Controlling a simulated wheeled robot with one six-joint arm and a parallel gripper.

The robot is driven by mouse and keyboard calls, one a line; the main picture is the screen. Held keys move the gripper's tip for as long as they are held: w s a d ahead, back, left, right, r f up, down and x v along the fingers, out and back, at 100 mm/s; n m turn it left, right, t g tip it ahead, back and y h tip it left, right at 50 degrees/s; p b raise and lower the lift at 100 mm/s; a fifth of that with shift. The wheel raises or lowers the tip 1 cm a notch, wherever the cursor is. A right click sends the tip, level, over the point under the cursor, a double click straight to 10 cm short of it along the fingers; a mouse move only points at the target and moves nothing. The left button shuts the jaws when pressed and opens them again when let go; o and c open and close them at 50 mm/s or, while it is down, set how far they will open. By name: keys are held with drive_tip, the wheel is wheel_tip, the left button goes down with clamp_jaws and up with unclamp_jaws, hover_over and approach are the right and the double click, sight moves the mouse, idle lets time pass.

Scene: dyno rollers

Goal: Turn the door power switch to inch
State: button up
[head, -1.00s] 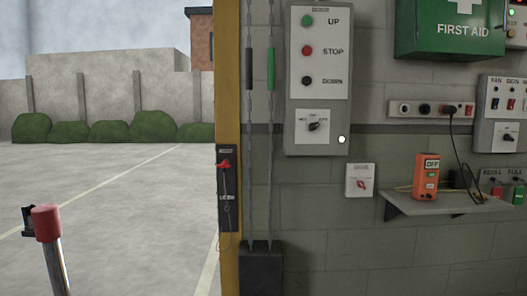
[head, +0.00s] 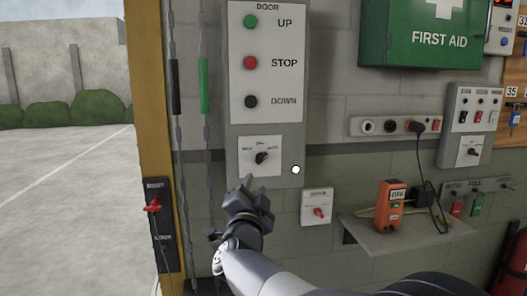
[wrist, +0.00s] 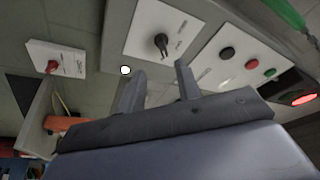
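The door control panel (head: 237,80) hangs on the wall, marked DOOR, with UP, STOP and DOWN buttons. Below them a white plate (head: 249,168) carries a black rotary switch knob (head: 261,157). Its small labels are blurred; the knob looks tilted toward the upper right. My gripper (head: 240,202) is just below and left of the knob in the head view, apart from it as far as I can see. In the wrist view my gripper (wrist: 160,68) has its two fingers spread with nothing between them. The knob (wrist: 161,42) shows beyond the fingertips, roughly between them.
A small box with a red knob (head: 318,212) is right of my gripper. A shelf (head: 410,238) holds an orange device (head: 390,206). Chains hang left of the panel, beside a yellow post (head: 148,90) and a black plate with a red handle (head: 153,205). A socket strip (head: 375,126) is at right.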

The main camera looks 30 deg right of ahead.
sight(263, 160)
drive_tip(key=shift+m+h, duration=0.3)
drive_tip(key=x, duration=0.3)
drive_tip(key=p+x, duration=0.1)
drive_tip(key=x, duration=0.3)
drive_tip(key=p+x, duration=0.1)
drive_tip(key=x, duration=0.3)
drive_tip(key=shift+d+r, duration=0.25)
drive_tip(key=shift+r, duration=0.05)
drive_tip(key=c, duration=0.7)
